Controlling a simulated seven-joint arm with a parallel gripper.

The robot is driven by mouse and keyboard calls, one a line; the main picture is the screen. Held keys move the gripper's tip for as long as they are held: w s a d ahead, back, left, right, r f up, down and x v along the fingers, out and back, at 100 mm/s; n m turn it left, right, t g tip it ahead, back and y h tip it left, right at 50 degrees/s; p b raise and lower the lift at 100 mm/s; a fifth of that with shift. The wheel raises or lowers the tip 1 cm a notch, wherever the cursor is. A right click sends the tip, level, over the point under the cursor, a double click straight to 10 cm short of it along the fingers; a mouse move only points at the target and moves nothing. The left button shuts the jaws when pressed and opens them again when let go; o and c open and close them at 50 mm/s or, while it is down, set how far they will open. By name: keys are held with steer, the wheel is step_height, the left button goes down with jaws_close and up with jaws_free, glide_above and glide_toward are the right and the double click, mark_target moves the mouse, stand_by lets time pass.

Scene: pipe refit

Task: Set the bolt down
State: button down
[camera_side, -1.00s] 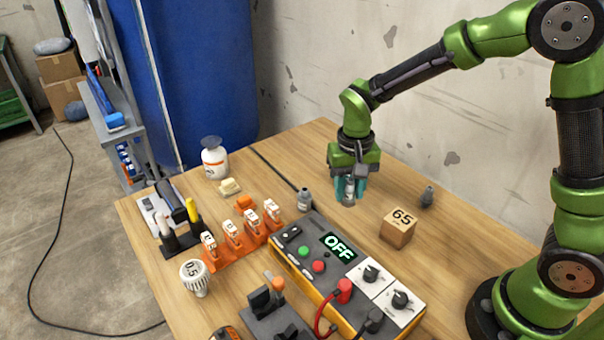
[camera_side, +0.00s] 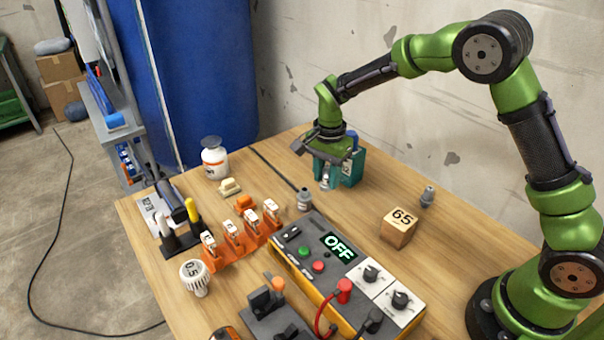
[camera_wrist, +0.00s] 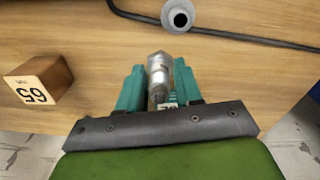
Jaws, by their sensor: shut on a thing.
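The bolt is a silvery metal piece (camera_wrist: 159,75) held between the teal fingers of my gripper (camera_wrist: 158,88) in the wrist view. In the side view the bolt (camera_side: 325,180) shows at the front of my gripper (camera_side: 335,172). My gripper is shut on it, above the back part of the wooden table. Part of the bolt is hidden between the fingers. I cannot tell from these views whether the bolt touches the table.
A grey fitting (camera_side: 304,198) stands near the gripper, beside a dark cable; it also shows in the wrist view (camera_wrist: 178,16). A wooden block marked 65 (camera_side: 399,228) and another grey fitting (camera_side: 427,196) stand to the right. A control box reading OFF (camera_side: 318,262) is in front.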

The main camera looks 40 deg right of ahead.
steer(key=w, duration=0.7)
steer(key=w+a+f, duration=0.1)
steer(key=w, duration=0.3)
steer(key=shift+w, duration=0.35)
steer(key=shift+a+f, duration=0.1)
steer(key=shift+f, duration=1.65)
steer(key=shift+f, duration=0.15)
steer(key=c, duration=0.8)
jaws_free()
steer(key=shift+o, duration=0.2)
